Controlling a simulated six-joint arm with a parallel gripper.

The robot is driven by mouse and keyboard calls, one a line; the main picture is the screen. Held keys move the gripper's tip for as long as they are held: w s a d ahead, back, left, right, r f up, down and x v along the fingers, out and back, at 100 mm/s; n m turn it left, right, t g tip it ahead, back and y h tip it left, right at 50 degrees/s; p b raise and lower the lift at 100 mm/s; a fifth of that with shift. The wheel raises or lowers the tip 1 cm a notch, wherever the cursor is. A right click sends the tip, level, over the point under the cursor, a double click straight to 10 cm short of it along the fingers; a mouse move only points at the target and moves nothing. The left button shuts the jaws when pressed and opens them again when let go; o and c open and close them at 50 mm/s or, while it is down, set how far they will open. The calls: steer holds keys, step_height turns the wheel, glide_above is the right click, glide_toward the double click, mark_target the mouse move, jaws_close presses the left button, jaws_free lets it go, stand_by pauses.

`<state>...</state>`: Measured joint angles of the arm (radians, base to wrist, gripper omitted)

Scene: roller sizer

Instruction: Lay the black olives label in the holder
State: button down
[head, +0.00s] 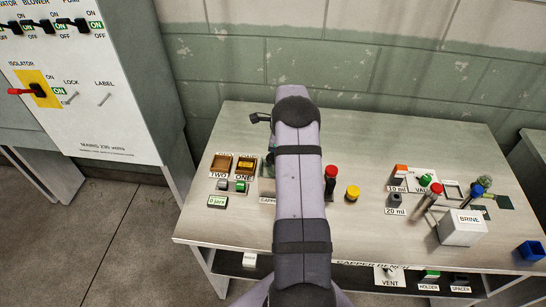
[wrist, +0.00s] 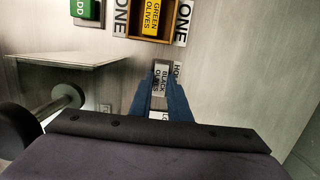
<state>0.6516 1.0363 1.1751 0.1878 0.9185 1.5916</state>
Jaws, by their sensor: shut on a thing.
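The black olives label (wrist: 160,79) is a small pale plate with dark lettering in the wrist view. My gripper (wrist: 161,84) has blue fingers shut on this label, one on each side. A sign reading "HO" (wrist: 178,70), partly hidden, stands just right of the fingers; I cannot tell whether the label touches anything below. A wooden tray (wrist: 134,36) marked ONE, with a yellow green olives label (wrist: 153,16), lies beyond the fingertips. In the head view my arm hides the gripper and the held label.
In the head view, the tray marked TWO (head: 220,163) is left of tray ONE (head: 246,164). Grey (head: 221,184) and green (head: 241,186) buttons stand before them. A red-topped post (head: 330,182) and a yellow knob (head: 352,193) stand right of my arm.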

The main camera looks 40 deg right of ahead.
stand_by(0.4)
steer(key=c, duration=1.2)
jaws_free()
steer(key=shift+r, duration=0.15)
steer(key=shift+r+p, duration=2.65)
steer(key=shift+r, duration=0.75)
steer(key=shift+w, duration=0.1)
